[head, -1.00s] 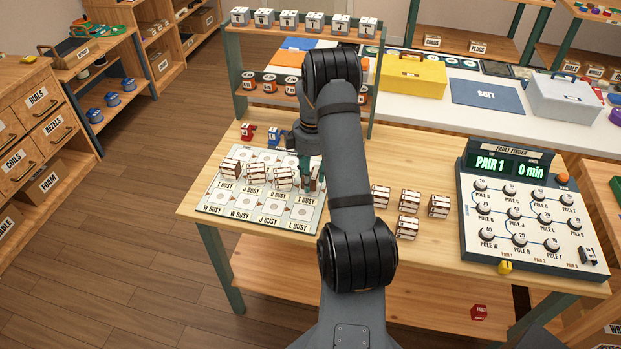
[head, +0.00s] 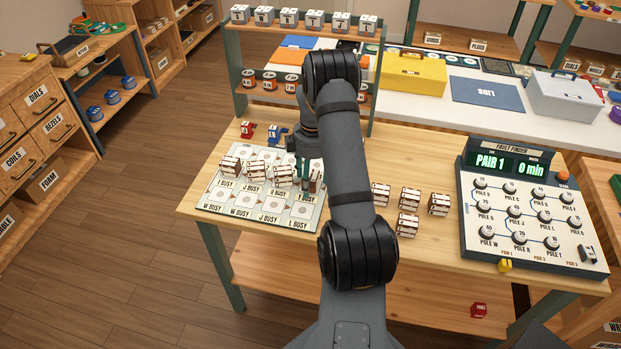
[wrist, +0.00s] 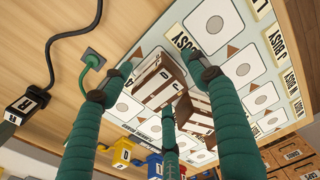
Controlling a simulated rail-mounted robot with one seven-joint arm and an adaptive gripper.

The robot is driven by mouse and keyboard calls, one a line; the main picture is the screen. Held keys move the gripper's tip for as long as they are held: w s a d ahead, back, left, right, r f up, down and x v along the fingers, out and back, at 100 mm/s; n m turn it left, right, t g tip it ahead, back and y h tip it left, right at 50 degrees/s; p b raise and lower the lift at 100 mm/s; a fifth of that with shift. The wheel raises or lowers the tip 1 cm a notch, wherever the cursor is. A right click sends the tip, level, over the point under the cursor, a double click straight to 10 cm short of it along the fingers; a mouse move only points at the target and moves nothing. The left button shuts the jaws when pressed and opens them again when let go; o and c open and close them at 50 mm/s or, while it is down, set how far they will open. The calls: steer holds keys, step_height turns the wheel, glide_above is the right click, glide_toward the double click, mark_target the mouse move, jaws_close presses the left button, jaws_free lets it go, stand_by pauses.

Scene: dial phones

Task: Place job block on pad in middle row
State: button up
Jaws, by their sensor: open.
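The pad board (head: 262,216) lies on the left of the table, with rows of pale pads and BUSY labels. Several brown-and-white job blocks (head: 230,166) stand in a row across its middle. My gripper (head: 303,183) is over the right part of this row, partly hidden by my arm. In the wrist view its green fingers (wrist: 158,70) are spread open around a lettered job block (wrist: 160,84). I cannot tell whether any finger touches it. A second block (wrist: 196,114) is close beside it, near the right finger.
Several more blocks (head: 409,200) stand on the table right of my arm. The fault finder (head: 525,210) is farther right. Red (head: 247,131) and blue (head: 275,135) pieces stand behind the board, below a shelf rack (head: 300,40). Bare table separates the blocks and the fault finder.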

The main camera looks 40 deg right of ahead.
mark_target(312, 175)
step_height(312, 175, up, 11)
steer(key=shift+d+r, duration=0.1)
steer(key=shift+r, duration=0.1)
steer(key=shift+s+r, duration=0.1)
steer(key=shift+r, duration=0.35)
